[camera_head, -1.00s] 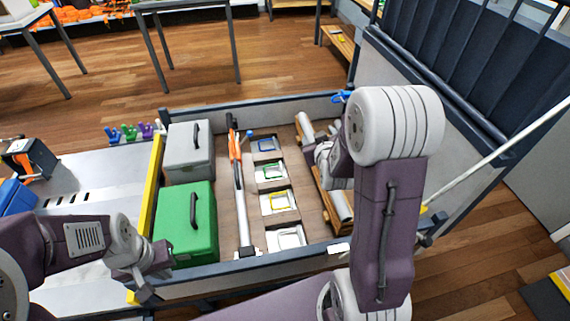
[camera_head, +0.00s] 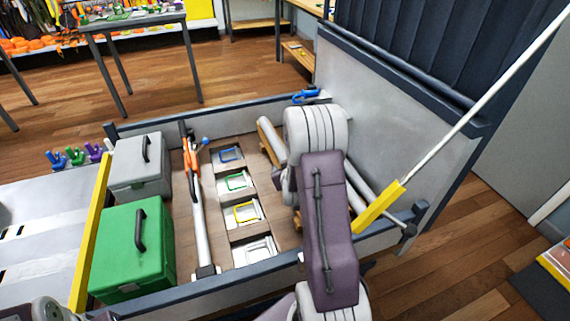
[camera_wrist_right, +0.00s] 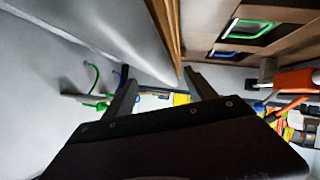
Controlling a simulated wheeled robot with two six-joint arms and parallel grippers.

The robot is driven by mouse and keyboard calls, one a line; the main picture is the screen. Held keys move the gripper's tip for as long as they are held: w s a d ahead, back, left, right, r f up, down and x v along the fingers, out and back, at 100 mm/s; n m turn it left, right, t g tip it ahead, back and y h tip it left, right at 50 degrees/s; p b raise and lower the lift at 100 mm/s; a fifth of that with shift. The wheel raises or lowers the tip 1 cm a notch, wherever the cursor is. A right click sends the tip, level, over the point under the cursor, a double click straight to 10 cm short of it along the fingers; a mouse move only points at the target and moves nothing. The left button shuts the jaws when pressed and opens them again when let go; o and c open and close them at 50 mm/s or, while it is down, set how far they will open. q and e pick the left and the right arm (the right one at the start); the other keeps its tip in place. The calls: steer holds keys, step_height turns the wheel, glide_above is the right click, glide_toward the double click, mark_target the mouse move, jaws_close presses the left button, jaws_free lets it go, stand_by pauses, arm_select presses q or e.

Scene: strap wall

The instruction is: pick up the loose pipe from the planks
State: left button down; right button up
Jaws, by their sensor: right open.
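A white pipe (camera_head: 272,138) lies along the wooden planks (camera_head: 264,136) on the right side of the bed. My right arm covers its middle. Another pale length shows right of the arm; I cannot tell whether it is the same pipe. In the right wrist view, my right gripper (camera_wrist_right: 158,72) is open, with its two fingers apart and nothing clearly between them. A long pale shape, apparently the pipe (camera_wrist_right: 125,30), runs beside a wooden edge (camera_wrist_right: 165,28) towards the fingertips. In the head view the right gripper is hidden behind my arm. My left gripper is out of view.
A green case (camera_head: 130,240) and a grey case (camera_head: 138,165) stand at the bed's left. A long tool (camera_head: 198,220) lies beside coloured frames (camera_head: 236,182). A pole with a yellow sleeve (camera_head: 380,208) slants over the right edge, near my right arm. The grey wall (camera_head: 370,115) rises behind.

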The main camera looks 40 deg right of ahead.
steer(key=b+x, duration=0.1)
steer(key=x, duration=0.4)
steer(key=shift+w+f+b, duration=0.1)
steer(key=shift+w+b, duration=0.1)
steer(key=shift+b, duration=0.1)
steer(key=shift+s, duration=0.1)
steer(key=shift+c, duration=0.4)
jaws_close()
